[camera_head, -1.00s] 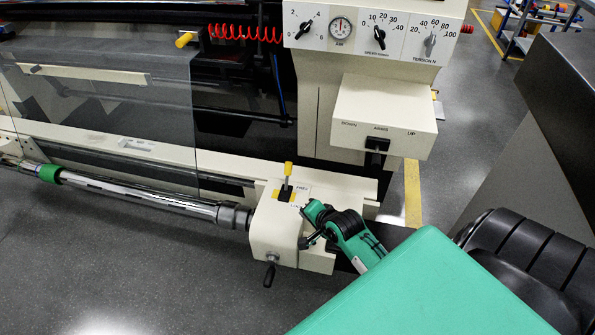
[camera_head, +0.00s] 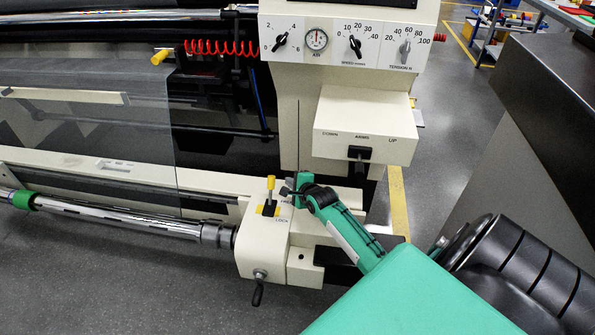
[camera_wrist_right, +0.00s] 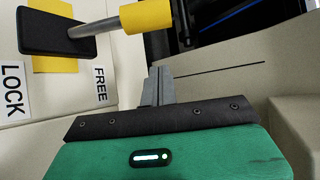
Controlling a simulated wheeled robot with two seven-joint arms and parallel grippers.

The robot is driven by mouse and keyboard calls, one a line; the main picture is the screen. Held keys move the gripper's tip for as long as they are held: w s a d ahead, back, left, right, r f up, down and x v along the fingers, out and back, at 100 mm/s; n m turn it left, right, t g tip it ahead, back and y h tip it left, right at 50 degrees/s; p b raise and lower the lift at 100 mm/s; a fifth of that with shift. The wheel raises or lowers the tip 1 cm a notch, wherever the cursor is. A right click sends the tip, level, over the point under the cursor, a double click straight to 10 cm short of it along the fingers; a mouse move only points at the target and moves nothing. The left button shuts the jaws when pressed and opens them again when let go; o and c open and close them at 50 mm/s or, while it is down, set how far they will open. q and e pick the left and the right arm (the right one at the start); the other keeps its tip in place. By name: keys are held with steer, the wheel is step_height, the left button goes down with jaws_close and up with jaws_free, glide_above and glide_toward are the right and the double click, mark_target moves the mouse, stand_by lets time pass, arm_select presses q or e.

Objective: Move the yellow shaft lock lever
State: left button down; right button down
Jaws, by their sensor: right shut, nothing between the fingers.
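The shaft lock lever (camera_head: 271,183) has a yellow knob on a grey stem. It stands up from a black slot with a yellow plate on the cream end block (camera_head: 262,250), beside the FREE and LOCK labels. In the right wrist view the lever's knob (camera_wrist_right: 146,16) shows at the top, its stem running left to the black slot plate. My right gripper (camera_head: 288,187) is just right of the knob, its fingers shut and empty. The fingers (camera_wrist_right: 156,86) show below the knob in the wrist view, apparently apart from it. My left gripper is not in view.
A chrome shaft (camera_head: 120,217) runs left from the end block. A black crank handle (camera_head: 258,293) hangs at the block's front. Behind stands the control panel (camera_head: 330,42) with dials, above the arms switch box (camera_head: 362,125). A clear guard (camera_head: 90,115) is at left.

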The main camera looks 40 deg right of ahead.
mark_target(271, 190)
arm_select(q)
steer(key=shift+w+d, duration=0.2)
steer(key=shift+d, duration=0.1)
arm_select(e)
steer(key=shift+w+a+r, duration=0.2)
steer(key=shift+a, duration=0.35)
steer(key=shift+w+a+r, duration=0.15)
steer(key=shift+a, duration=0.45)
steer(key=shift+w+a+r, duration=0.2)
steer(key=shift+a, duration=0.35)
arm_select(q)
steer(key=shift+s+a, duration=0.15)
arm_select(e)
steer(key=shift+s+a+r+t, duration=0.15)
steer(key=shift+s+a+t, duration=0.05)
steer(key=shift+a+t, duration=0.1)
